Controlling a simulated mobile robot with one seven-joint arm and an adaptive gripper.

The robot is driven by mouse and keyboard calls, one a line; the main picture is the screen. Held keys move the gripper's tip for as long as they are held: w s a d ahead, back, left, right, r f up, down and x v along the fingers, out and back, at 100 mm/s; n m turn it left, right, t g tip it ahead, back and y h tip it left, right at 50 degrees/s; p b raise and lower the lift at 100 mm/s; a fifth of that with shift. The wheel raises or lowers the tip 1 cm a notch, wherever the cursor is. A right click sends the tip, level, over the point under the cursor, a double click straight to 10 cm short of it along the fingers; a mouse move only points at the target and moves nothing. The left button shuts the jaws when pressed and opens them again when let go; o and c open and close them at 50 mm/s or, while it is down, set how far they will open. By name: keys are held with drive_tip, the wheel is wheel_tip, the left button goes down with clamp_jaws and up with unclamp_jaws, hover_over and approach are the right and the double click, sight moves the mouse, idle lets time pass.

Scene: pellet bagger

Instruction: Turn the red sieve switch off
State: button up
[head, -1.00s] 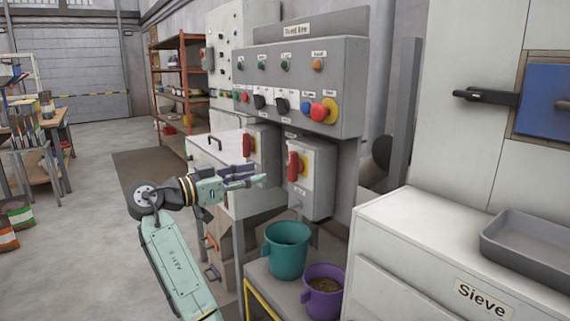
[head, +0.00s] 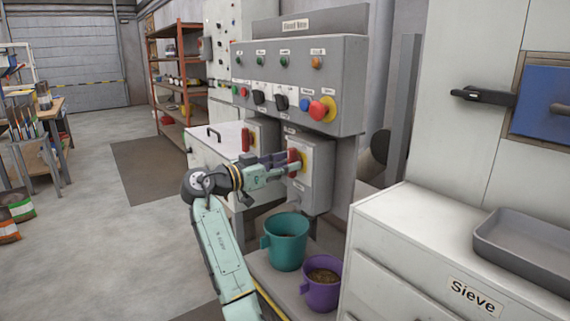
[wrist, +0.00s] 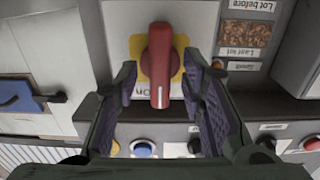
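A red rotary switch handle (head: 293,160) on a yellow plate sits on the right-hand grey switch box (head: 317,180) under the control panel. In the wrist view the red handle (wrist: 160,75) stands lengthwise between my fingers, with an "On" label by its end. My gripper (head: 284,166) is open at the front of this box, a finger on each side of the handle (wrist: 160,88). Gaps show between the handle and both finger pads. A second red switch (head: 246,139) is on the left-hand box. The box labels are too small to read in the head view.
The control panel (head: 290,82) with buttons, knobs and a red emergency stop (head: 322,109) juts out above the boxes. A teal bucket (head: 285,243) and a purple bucket (head: 321,288) stand below. The Sieve cabinet (head: 400,270) is at the right.

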drive_tip(key=shift+c, duration=0.3)
clamp_jaws()
drive_tip(key=shift+n, duration=0.3)
drive_tip(key=n+p, duration=0.1)
drive_tip(key=n, duration=0.2)
drive_tip(key=shift+r, duration=0.1)
drive_tip(key=n+p, duration=0.2)
drive_tip(key=n, duration=0.3)
drive_tip(key=shift+w, duration=0.1)
drive_tip(key=n+p, duration=0.4)
drive_tip(key=n, duration=0.1)
drive_tip(key=shift+a, duration=0.1)
drive_tip(key=shift+n+p, duration=1.5)
drive_tip(key=shift+n, duration=0.6)
